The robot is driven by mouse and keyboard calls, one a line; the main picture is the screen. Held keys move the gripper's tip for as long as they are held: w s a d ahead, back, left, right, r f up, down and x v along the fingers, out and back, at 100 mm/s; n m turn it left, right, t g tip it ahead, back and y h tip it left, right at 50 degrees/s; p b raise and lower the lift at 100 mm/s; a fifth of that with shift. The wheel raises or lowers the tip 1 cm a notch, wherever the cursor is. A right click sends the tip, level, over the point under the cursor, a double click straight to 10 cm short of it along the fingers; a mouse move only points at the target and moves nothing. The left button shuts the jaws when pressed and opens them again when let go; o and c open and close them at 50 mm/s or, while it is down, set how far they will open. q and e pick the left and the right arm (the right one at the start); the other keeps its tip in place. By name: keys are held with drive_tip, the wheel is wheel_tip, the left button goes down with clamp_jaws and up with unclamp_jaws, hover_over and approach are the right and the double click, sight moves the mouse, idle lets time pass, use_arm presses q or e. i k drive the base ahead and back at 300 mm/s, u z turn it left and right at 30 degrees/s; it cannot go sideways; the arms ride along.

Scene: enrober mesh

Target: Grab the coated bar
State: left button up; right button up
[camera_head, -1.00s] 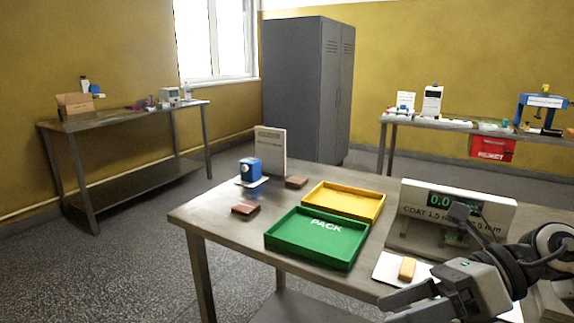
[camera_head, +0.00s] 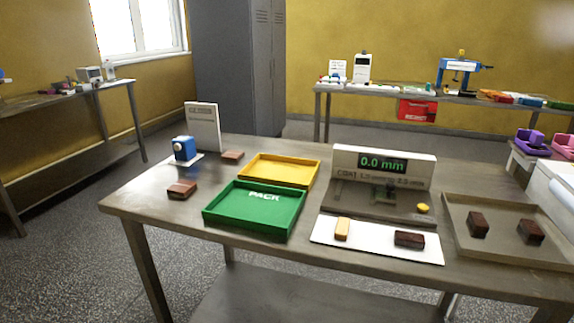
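A dark brown bar (camera_head: 409,239) lies on the right part of a white mat (camera_head: 375,252) at the front of the steel table. A pale tan bar (camera_head: 342,229) lies on the mat's left part. Two more dark brown bars, a left one (camera_head: 478,224) and a right one (camera_head: 530,232), lie apart in a grey-brown tray (camera_head: 462,238) at the right. Two lighter reddish-brown bars, a near one (camera_head: 182,190) and a far one (camera_head: 232,156), lie on the table's left part. Neither of my grippers is in view.
A green PACK tray (camera_head: 252,222) and a yellow tray (camera_head: 262,172) stand empty mid-table. A gauge reading 0.0 mm (camera_head: 382,164) stands behind the mat. A blue device (camera_head: 184,148) and upright panel (camera_head: 203,127) stand back left. Bare tabletop (camera_head: 150,195) shows at left.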

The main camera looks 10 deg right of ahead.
sight(407, 239)
drive_tip(key=z, duration=1)
drive_tip(key=k, duration=0.45)
drive_tip(key=u, duration=0.9)
drive_tip(key=i, duration=0.85)
drive_tip(key=z, duration=0.5)
